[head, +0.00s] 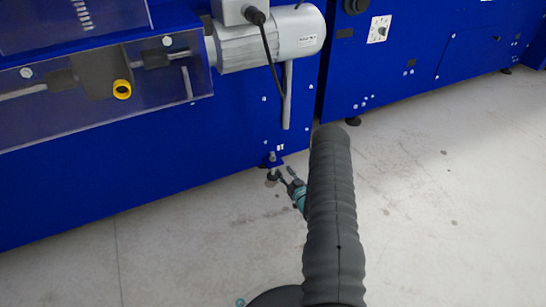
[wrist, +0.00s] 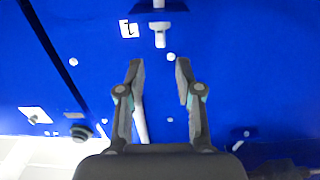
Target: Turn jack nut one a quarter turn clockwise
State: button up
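A levelling foot with a small nut-like fitting (head: 271,158) shows at the lower right corner of the blue machine in the head view; at this size I cannot tell whether it is jack nut one. In the wrist view a pale fitting with a wider head (wrist: 160,27) is beside a small white label (wrist: 129,29) with a dark mark like a 1. My gripper (head: 285,173) is close to the machine's lower corner. In the wrist view my gripper (wrist: 160,66) is open and empty, its fingertips pointing toward the pale fitting and apart from it.
The blue machine (head: 150,165) fills the left, with a grey motor (head: 265,42) and hanging cable above the corner. A second blue cabinet (head: 420,60) stands to the right. Pale floor (head: 440,210) is clear at the right. My dark arm hides part of the floor.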

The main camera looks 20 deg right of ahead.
aim_at(275, 159)
jog(key=w, duration=0.6)
jog(key=w+b, duration=0.1)
jog(key=w, duration=0.5)
jog(key=shift+a, duration=0.2)
grip_shut()
